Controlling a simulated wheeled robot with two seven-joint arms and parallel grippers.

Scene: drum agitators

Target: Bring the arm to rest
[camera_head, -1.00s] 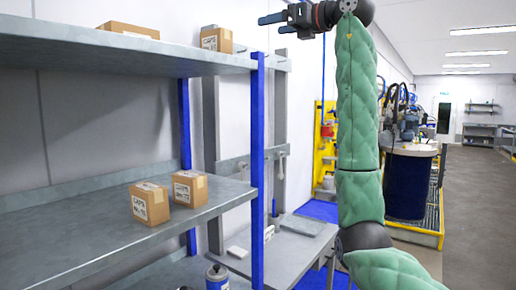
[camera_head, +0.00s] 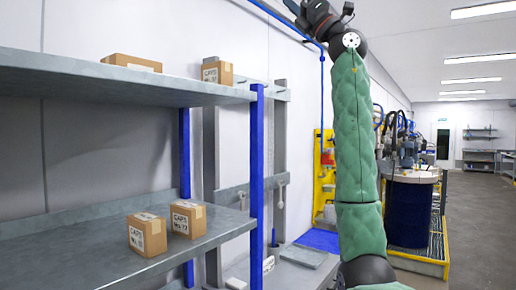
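My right arm, in a green quilted sleeve, rises from the bottom edge right of centre. It stands nearly upright and bends left at a dark joint near the top. My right gripper (camera_head: 294,7) is at the top edge, above and right of the shelf, and is partly cut off by the frame. Its fingertips are not clear, so I cannot tell whether it is open. I see nothing held in the visible part. My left arm and gripper are not in view.
A shelf rack (camera_head: 257,180) with blue posts stands left, bearing boxes: a lower carton (camera_head: 147,234), its neighbour (camera_head: 188,219), and an upper carton (camera_head: 217,72). A blue drum (camera_head: 409,214) stands behind my arm. Floor at the right (camera_head: 480,235) is clear.

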